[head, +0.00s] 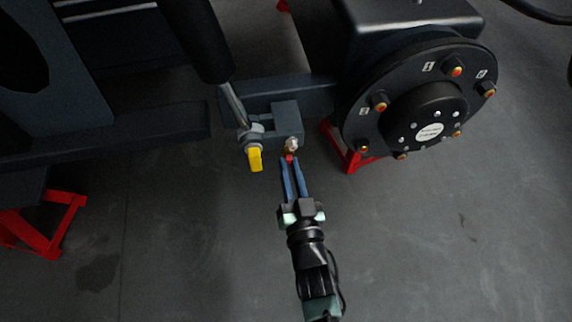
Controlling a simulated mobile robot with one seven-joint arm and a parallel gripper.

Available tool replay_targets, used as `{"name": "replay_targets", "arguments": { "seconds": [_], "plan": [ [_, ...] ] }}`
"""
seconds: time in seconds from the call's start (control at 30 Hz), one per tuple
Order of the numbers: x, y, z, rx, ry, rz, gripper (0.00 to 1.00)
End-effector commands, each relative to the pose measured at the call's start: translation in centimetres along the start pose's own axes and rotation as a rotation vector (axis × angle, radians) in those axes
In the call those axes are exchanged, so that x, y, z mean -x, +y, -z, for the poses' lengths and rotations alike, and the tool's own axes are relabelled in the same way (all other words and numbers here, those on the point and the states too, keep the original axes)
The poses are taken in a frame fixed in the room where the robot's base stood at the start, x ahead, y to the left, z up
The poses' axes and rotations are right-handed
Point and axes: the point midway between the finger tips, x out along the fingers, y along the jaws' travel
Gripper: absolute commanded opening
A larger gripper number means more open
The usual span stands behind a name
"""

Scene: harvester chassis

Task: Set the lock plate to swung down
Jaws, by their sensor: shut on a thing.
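A dark bracket block (285,112) sits on the axle beam beside the wheel hub. A pale metal bolt-like fitting (291,143) is on its lower front face. My gripper (289,161) reaches up from below, with its two blue fingers closed around a small red piece (289,157) just under that fitting. The fingertips hide part of the red piece. A yellow plate (255,159) hangs down from the rod joint just left of the fitting, apart from my fingers. I cannot tell for certain which of these two pieces is the lock plate.
The round black hub (358,116) with several orange-tipped studs is close on the right. A dark cylinder (198,42) with a shiny rod (232,101) slants in from above. Red stands (40,228) support the chassis. The grey floor below is clear.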

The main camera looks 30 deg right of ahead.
Motion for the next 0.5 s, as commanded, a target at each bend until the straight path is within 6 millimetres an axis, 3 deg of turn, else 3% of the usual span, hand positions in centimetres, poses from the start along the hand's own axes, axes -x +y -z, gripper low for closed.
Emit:
{"name": "replay_targets", "arguments": {
  "seconds": [0.5],
  "plan": [
    [0.06, 0.82, 0.06, 0.188, 0.000, -0.001, 0.00]
  ]
}}
